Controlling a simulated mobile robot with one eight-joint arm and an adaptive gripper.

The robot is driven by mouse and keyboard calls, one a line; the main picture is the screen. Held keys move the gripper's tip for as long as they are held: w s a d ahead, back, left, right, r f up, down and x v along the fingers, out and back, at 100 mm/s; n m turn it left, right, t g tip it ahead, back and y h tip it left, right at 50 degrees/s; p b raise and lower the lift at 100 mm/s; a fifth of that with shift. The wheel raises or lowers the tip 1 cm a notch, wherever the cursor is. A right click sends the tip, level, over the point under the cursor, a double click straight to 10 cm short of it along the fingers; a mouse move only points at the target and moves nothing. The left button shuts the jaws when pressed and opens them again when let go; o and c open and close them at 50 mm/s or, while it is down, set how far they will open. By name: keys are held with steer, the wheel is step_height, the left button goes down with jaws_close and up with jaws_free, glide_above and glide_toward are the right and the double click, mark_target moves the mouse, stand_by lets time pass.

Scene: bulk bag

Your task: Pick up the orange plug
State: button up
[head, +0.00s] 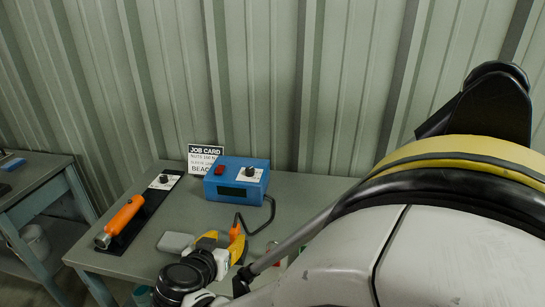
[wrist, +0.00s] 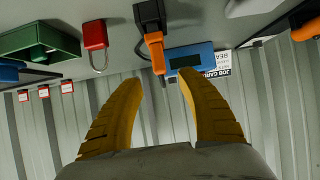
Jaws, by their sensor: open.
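The orange plug (head: 236,232) is on the grey workbench, in front of the blue box and beside its looped black cable. In the wrist view the orange plug (wrist: 156,50) has a black part behind it and points toward the gap between my fingers. My gripper (wrist: 158,82) is open, with its two yellow fingers apart and nothing between them. In the head view my gripper (head: 222,250) is close to the plug, on its near side, and partly hides the bench there. I cannot tell whether a finger touches the plug.
The blue box (head: 237,179) stands behind the plug, with a job card (head: 203,158) beside it. An orange-handled tool (head: 123,218) lies on a black strip at left. A grey block (head: 175,243) is nearby. The wrist view shows a red padlock (wrist: 94,36) and green tray (wrist: 38,42).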

mark_target(232, 233)
steer(key=b+x, duration=0.3)
steer(key=x, duration=0.4)
steer(key=shift+w+f, duration=0.2)
steer(key=shift+f, duration=0.1)
steer(key=shift+r, duration=0.15)
jaws_close()
